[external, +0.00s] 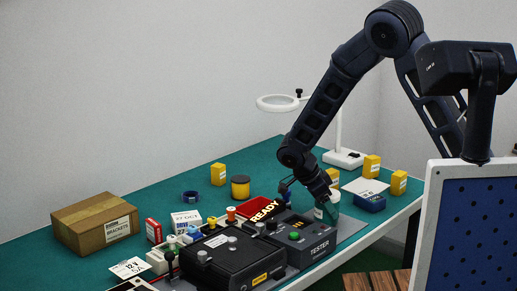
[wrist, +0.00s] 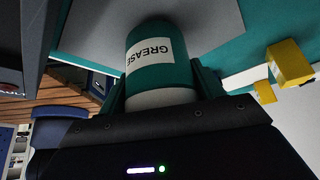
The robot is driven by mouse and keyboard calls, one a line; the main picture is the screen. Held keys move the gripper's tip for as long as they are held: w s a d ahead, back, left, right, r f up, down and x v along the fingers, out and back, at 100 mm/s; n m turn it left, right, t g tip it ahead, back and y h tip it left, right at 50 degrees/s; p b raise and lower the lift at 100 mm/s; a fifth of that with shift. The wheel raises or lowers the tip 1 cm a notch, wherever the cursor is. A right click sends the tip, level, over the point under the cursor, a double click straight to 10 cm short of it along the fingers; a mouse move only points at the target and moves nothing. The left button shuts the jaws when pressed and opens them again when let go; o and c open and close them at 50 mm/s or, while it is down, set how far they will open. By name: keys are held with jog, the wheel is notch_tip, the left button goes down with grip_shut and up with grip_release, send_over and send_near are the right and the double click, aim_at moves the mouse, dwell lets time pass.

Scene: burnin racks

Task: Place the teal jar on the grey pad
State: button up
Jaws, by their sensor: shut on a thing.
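The teal jar (wrist: 158,70) has a white GREASE label and a white lid (wrist: 160,97). My gripper (wrist: 160,90) is shut on it near the lid, with a finger on each side. In the external view the jar (external: 332,208) is at my gripper (external: 326,200), beside the right rear of the tester, and partly hidden by the fingers. The grey pad (wrist: 215,25) lies beyond the jar's base in the wrist view. I cannot tell whether the jar touches the pad.
The black tester (external: 318,248) stands close to the jar's left, beside a black case (external: 228,258). A blue bin (external: 370,203) and yellow boxes (external: 399,183) are to the right. A magnifier lamp (external: 342,158) stands behind. The table's front edge is near.

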jog(key=shift+f, duration=0.4)
jog(key=shift+f, duration=0.1)
jog(key=o, duration=1.1)
jog(key=v, duration=1.2)
